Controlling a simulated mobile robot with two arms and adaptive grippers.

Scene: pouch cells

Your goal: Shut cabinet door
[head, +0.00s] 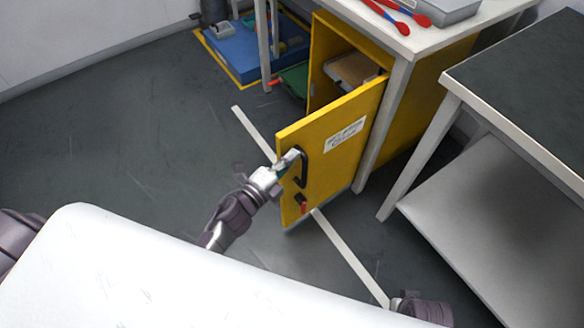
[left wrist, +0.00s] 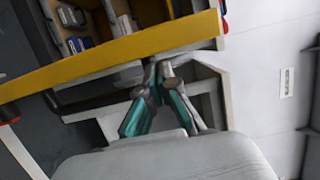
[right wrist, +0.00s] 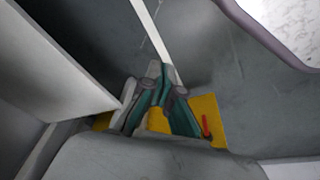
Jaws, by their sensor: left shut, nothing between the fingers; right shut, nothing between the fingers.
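The yellow cabinet (head: 318,62) stands under a white table, with its yellow door (head: 345,135) swung open toward me. The door bears a white label, a black handle (head: 304,168) and a red-tipped part (head: 303,207) below it. My left gripper (head: 295,155) is shut at the door's free edge, beside the handle. Its closed fingertips show in the left wrist view (left wrist: 161,66), close to the door's yellow edge (left wrist: 110,60); whether they touch it I cannot tell. My right gripper (right wrist: 160,72) is shut and empty; its fingertips are not seen in the head view.
A box (head: 355,69) sits inside the cabinet. Red-handled tools (head: 388,14) lie on the table above. A dark-topped table (head: 525,80) with a lower shelf (head: 500,215) stands at the right. Blue and green items are behind the cabinet's left. The floor left is clear.

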